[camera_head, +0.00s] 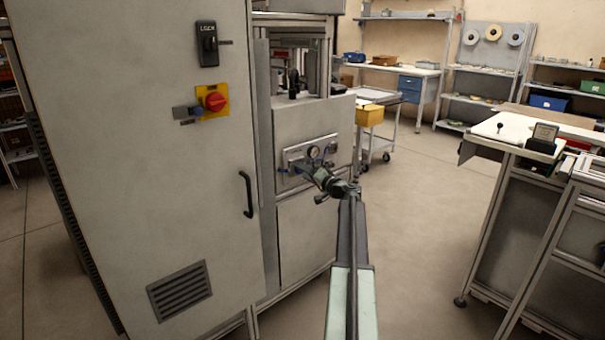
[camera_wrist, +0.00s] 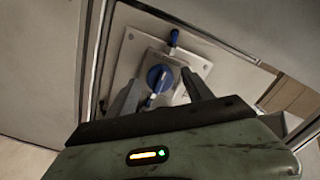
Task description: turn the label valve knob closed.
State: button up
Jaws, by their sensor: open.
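A metal plate (camera_wrist: 127,52) with blue valve parts is mounted on the cabinet front. It also shows in the head view (camera_head: 295,155), partly hidden by my gripper. In the wrist view a round blue knob (camera_wrist: 158,77) sits on a square base, between the two fingers of my gripper (camera_wrist: 160,82). The fingers are open on either side of the knob; I cannot tell whether they touch it. A smaller blue handle (camera_wrist: 174,36) stands on the plate above it. No label is readable. In the head view my gripper (camera_head: 318,174) is at the plate.
The large grey cabinet (camera_head: 130,150) stands left, with a red rotary switch (camera_head: 216,102) and a black door handle (camera_head: 247,194). A workbench (camera_head: 513,131) is at right. The floor (camera_head: 430,230) between is clear.

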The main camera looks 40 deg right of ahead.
jog(key=s, duration=0.7)
jog(key=shift+s+a, duration=0.2)
jog(key=shift+a, duration=0.1)
